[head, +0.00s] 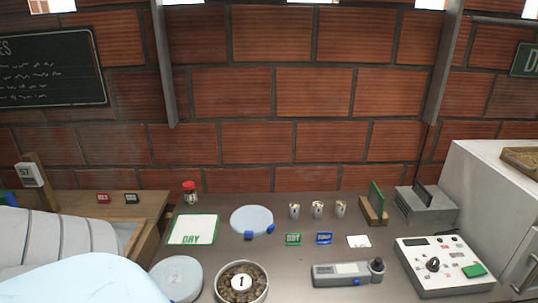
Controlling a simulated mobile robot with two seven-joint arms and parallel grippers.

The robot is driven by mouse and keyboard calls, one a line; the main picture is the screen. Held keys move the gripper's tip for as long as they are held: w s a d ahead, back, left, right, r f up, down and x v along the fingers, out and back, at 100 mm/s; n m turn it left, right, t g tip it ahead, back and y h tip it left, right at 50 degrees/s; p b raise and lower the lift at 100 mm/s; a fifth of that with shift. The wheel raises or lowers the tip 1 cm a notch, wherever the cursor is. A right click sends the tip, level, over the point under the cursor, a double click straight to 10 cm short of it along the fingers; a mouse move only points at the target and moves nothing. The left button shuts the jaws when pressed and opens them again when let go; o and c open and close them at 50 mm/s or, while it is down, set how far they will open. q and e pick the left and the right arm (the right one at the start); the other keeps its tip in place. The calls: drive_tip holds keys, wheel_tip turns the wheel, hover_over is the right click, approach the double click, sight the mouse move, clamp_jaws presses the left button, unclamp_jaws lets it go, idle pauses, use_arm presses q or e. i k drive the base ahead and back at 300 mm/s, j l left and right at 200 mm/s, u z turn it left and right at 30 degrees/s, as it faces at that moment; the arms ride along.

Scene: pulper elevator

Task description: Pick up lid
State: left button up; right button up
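A pale blue round lid (252,219) with two darker blue clips on its near edge lies flat on the grey worktop, right of a green-edged "DRY" card. An open round tin (243,283) of brown beans, with a disc marked 1 on them, stands in front of it. A second round container (175,279), marked 2, has a pale blue top and stands left of the tin. Neither of my grippers is in view.
The DRY card (193,230) and a red-capped jar (190,193) are left of the lid. Three small metal cups (317,210) stand right of it. A handheld meter (347,273) and control box (443,265) lie at front right. Large pale shapes cover the lower left.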

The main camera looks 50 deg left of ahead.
sight(180, 277)
drive_tip(key=u, duration=2.45)
